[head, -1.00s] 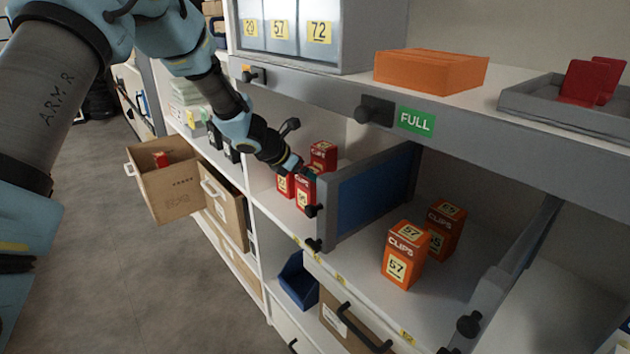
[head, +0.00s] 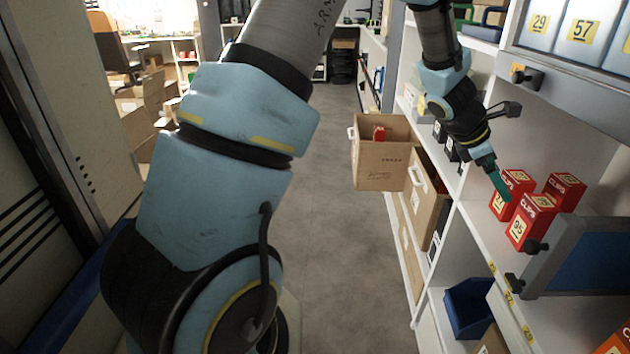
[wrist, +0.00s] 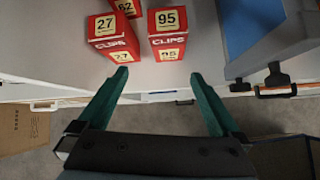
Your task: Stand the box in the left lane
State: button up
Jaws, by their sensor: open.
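Three red CLIPS boxes stand upright in the lane left of the blue divider: 27 (head: 510,190), 95 (head: 530,222) and a third behind (head: 565,190). In the wrist view they are 27 (wrist: 113,35), 95 (wrist: 167,38) and 62 (wrist: 128,8). The left lane floor (head: 485,228) is white. My gripper (head: 501,185) is at the lane's front, by box 27. In the wrist view my gripper (wrist: 160,76) is open and empty, its green fingers apart just in front of 27 and 95. The frames do not show which box is meant.
The grey-framed blue divider (head: 580,262) bounds the lane on the right, with black knobs at its front. An orange box (head: 617,342) shows at the lower right. An open brown drawer (head: 382,168) with a red item (head: 379,134) juts into the clear aisle (head: 335,200).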

jog(key=w+a+m+t+y, duration=0.1)
jog(key=a+m, duration=0.2)
jog(key=a, duration=0.5)
jog(key=w+a+m+y, duration=0.1)
jog(key=w+a+m, duration=0.1)
jog(key=a, duration=0.6)
jog(key=s+a+m+y, duration=0.2)
jog(key=a+m, duration=0.1)
jog(key=a, duration=0.6)
jog(key=s+a+m+y, duration=0.2)
jog(key=s+a+m, duration=0.1)
jog(key=a, duration=0.7)
jog(key=s+a+r+m+y, duration=0.1)
jog(key=a+m, duration=0.4)
jog(key=a, duration=0.5)
jog(key=shift+s+a+t+y, duration=0.25)
jog(key=shift+s+t+y, duration=0.2)
jog(key=shift+s, duration=0.4)
jog(key=shift+r, duration=0.1)
